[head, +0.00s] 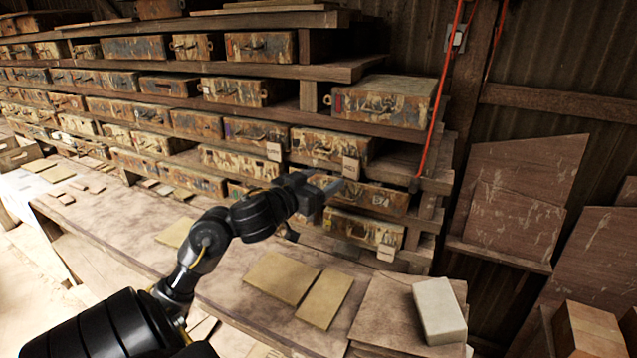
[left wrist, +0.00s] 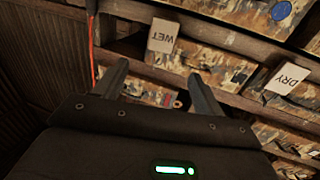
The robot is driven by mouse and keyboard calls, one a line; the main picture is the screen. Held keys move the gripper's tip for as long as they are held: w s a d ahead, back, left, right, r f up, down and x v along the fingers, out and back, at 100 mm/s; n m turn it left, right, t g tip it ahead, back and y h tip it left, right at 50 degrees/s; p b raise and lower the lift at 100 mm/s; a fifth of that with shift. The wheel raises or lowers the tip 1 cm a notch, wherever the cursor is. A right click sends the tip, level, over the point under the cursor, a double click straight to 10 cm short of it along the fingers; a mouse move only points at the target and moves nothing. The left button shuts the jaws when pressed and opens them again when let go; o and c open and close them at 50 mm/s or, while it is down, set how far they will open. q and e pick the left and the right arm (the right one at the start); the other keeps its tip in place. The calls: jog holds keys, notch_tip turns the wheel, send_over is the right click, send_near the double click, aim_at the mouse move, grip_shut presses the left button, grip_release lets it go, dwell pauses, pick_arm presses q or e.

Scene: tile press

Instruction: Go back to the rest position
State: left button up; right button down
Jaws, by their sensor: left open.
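My left gripper (head: 328,186) is raised in front of the shelves of worn wooden boxes, above the back of the workbench. In the left wrist view its two fingers (left wrist: 157,80) stand apart with nothing between them. Beyond the fingers are boxes, a card reading WET (left wrist: 163,36) and a card reading DRY (left wrist: 287,78). My left arm reaches in from the lower left of the head view. My right gripper is in neither view.
The shelves (head: 330,70) of boxes rise close behind my left gripper. The workbench (head: 215,285) holds flat tan tiles (head: 283,277) and a pale block (head: 438,310) on a board. A red cord (head: 440,90) hangs beside the shelves. Wooden panels (head: 515,200) lean at the right.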

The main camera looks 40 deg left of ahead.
pick_arm(q)
jog(key=shift+s, duration=0.3)
